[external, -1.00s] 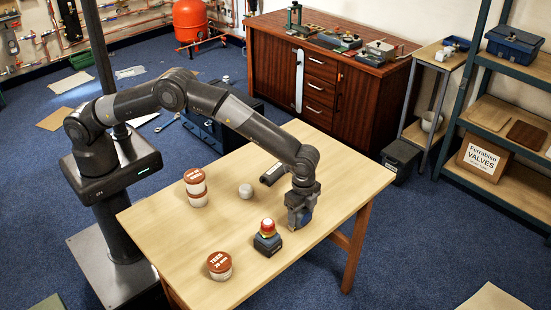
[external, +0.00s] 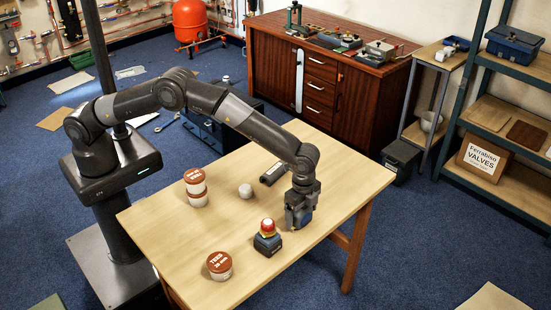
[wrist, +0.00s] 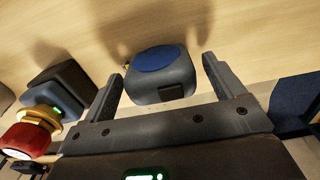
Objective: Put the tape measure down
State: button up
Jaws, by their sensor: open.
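The tape measure (wrist: 160,78) is a rounded grey-blue case with a blue disc on its face. In the wrist view it sits on the pale wooden table between my gripper's two fingers, with a visible gap on each side. In the external view only a blue part of it (external: 307,217) shows, mostly hidden by my gripper (external: 298,222). My gripper is open, pointing down at the right part of the table, and its fingers (wrist: 160,80) stand around the tape measure.
A red and yellow button on a blue box (external: 267,240) stands just left of my gripper. The table's right edge is near.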

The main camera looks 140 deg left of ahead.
notch_tip(320, 180, up, 12)
jog(key=shift+f, duration=0.25)
jog(key=s+d+r+t, duration=0.1)
jog(key=s+d+r, duration=0.3)
jog(key=d+r, duration=0.35)
jog(key=s+d+r+t+y, duration=0.1)
jog(key=s+d+r, duration=0.4)
jog(key=d+r, duration=0.25)
jog(key=s+d+r+t, duration=0.1)
jog(key=s+d+r, duration=0.3)
jog(key=d+r, duration=0.4)
jog(key=s+d+r+t, duration=0.1)
jog(key=s+d+r, duration=0.1)
jog(key=s+d, duration=1)
jog(key=s+d+f, duration=0.1)
jog(key=s+f, duration=0.2)
jog(key=s, duration=0.5)
jog(key=s+d+f+t+h, duration=0.1)
jog(key=s+d+f, duration=0.1)
jog(key=s, duration=0.6)
jog(key=shift+f+t, duration=0.3)
jog(key=shift+f, duration=0.15)
